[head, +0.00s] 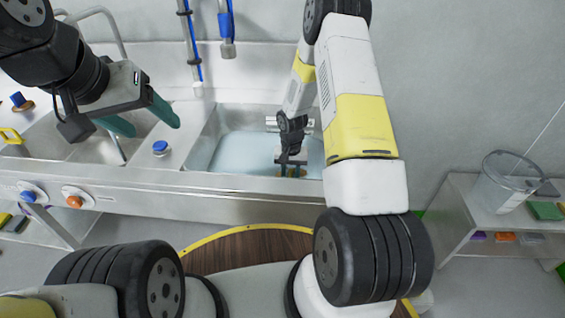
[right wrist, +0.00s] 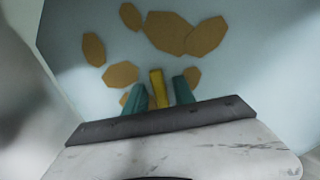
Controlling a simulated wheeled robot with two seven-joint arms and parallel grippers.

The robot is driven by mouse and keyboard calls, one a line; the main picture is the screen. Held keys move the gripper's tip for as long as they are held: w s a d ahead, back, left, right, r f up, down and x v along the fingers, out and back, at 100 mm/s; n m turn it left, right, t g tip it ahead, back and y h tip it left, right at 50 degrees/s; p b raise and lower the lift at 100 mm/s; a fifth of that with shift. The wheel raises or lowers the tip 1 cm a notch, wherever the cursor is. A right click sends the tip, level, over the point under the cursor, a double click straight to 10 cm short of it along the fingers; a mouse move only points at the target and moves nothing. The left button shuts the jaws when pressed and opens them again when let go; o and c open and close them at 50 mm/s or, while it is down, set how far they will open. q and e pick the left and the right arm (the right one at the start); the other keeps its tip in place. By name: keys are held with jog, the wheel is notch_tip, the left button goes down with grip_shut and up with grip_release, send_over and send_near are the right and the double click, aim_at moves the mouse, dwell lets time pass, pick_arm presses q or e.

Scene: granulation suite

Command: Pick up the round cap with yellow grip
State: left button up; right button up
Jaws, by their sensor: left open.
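In the right wrist view a yellow upright grip (right wrist: 158,88) stands between the two teal fingers of my right gripper (right wrist: 162,92). Narrow gaps show beside it, so the fingers look apart around it, not closed on it. The round cap body below the grip is hidden or cannot be made out. In the head view my right gripper (head: 290,168) reaches down into the right sink basin, and its fingertips are hard to see. My left gripper (head: 154,128) is open and empty above the left basin, with teal fingers spread.
The right basin (head: 205,150) holds pale water, with several flat ochre pieces (right wrist: 170,33) around the grip. A blue knob (head: 160,147) stands between the basins. A yellow handle (head: 10,137) is at the far left. A blue-hosed spout (head: 226,30) hangs above. A shelf unit (head: 455,215) stands right.

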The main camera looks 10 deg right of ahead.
grip_shut()
dwell(1.2)
